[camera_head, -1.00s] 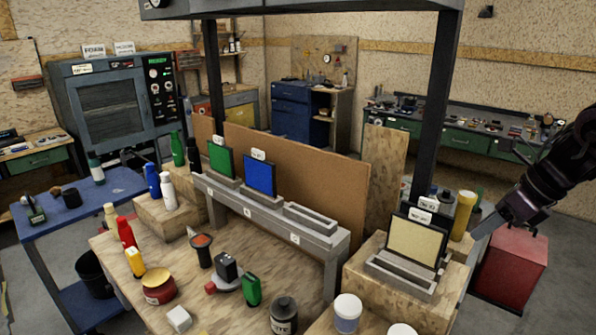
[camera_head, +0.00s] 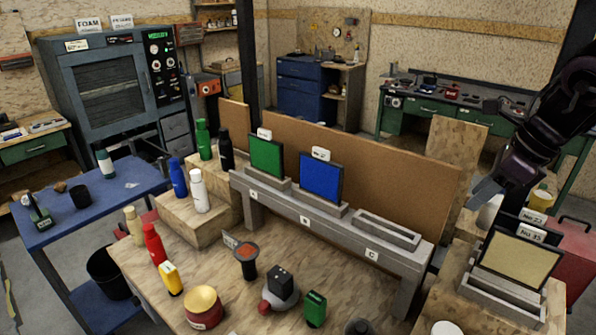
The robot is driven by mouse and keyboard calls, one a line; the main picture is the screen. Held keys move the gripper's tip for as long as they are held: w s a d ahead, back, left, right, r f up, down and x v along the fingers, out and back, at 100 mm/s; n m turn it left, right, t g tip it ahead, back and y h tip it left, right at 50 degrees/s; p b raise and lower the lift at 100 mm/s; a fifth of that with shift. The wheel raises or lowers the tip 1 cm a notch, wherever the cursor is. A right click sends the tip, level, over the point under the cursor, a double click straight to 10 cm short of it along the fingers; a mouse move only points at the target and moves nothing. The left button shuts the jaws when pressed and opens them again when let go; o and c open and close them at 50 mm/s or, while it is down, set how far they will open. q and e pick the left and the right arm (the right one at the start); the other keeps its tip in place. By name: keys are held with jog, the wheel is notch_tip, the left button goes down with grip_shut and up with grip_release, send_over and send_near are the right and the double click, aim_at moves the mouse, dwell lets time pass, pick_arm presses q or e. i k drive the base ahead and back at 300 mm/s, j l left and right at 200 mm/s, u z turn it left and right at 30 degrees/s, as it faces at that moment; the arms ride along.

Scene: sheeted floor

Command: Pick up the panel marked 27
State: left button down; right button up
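A cream panel (camera_head: 517,259) with a dark frame stands tilted in a grey slotted holder at the right. Two small white tags show at its top; their numbers are too small to read surely. A green panel (camera_head: 266,157) and a blue panel (camera_head: 320,178) stand in holders on the grey rack (camera_head: 300,213), over the letters A and B. Their tags are not legible, so I cannot tell which panel is marked 27. My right gripper (camera_head: 484,193) is above and left of the cream panel, apart from it; its finger opening is unclear. My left gripper is not in view.
The holder over letter C (camera_head: 388,231) is empty. A brown board (camera_head: 400,178) stands behind the rack. Bottles, a yellow-lidded jar (camera_head: 203,307) and small tools crowd the wooden bench in front. A yellow container (camera_head: 541,199) stands behind the cream panel.

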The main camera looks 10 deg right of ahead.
aim_at(322, 178)
jog(key=i+j, duration=0.8)
jog(key=j, duration=0.15)
